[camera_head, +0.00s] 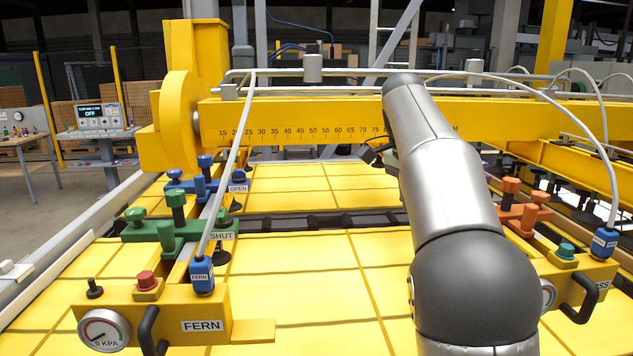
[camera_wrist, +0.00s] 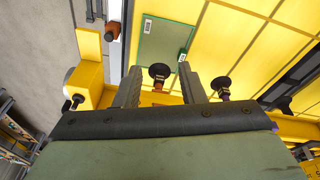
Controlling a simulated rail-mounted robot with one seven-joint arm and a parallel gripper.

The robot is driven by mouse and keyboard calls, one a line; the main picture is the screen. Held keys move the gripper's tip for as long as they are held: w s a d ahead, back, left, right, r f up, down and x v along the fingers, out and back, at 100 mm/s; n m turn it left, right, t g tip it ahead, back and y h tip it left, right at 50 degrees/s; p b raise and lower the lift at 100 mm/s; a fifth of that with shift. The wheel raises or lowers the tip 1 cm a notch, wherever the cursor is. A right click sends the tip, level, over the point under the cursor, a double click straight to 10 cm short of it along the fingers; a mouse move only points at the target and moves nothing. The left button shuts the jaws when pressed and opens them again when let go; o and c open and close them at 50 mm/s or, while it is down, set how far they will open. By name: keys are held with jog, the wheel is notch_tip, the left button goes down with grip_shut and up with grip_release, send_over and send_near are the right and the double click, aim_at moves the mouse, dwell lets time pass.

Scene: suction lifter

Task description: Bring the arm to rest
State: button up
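My arm (camera_head: 450,200) reaches forward over the yellow lifter, and its silver links cover the right middle of the head view. My gripper is mostly hidden behind the arm there; only a dark part (camera_head: 375,153) shows beside the yellow beam (camera_head: 290,125). In the wrist view, the two fingers of my gripper (camera_wrist: 158,78) stand well apart with nothing held between them. A black round knob or cup (camera_wrist: 159,71) shows in the gap between them, seemingly beyond the fingertips. Another black cup (camera_wrist: 219,86) is just right of the right finger. Contact cannot be told.
The FERN block (camera_head: 205,325) has a gauge (camera_head: 104,330), a red button (camera_head: 147,281) and a black handle (camera_head: 150,330). Green SHUT (camera_head: 165,231) and blue OPEN (camera_head: 190,186) clamps stand behind it. A display reading OFF (camera_head: 95,114) is at left.

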jog(key=s+a+f+n+y+b, duration=0.2)
jog(key=s+f+n, duration=1.1)
jog(key=s+f, duration=1.6)
jog(key=shift+s+a+t+b, duration=0.3)
jog(key=shift+s+a+b, duration=0.35)
jog(key=shift+a, duration=0.25)
